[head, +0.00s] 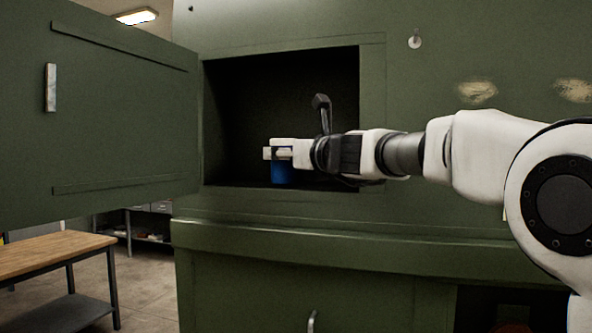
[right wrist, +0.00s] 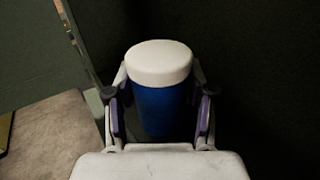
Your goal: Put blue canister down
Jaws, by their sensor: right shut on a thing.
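The blue canister (head: 284,173) with a white lid is at the opening of a dark compartment in the green fuselage, in the head view. My right gripper (head: 281,153) is shut on it, and my right arm reaches in from the right. In the right wrist view the canister (right wrist: 160,105) stands between the two fingers of the gripper (right wrist: 161,110), lid towards the camera. Whether its base touches the compartment floor, I cannot tell. My left gripper is in neither view.
The compartment (head: 240,110) has a dark interior and a lower sill. Its green door (head: 120,110) stands open to the left. A wooden-topped bench (head: 50,252) stands at the lower left. Pale patches (head: 478,92) mark the green panel at the upper right.

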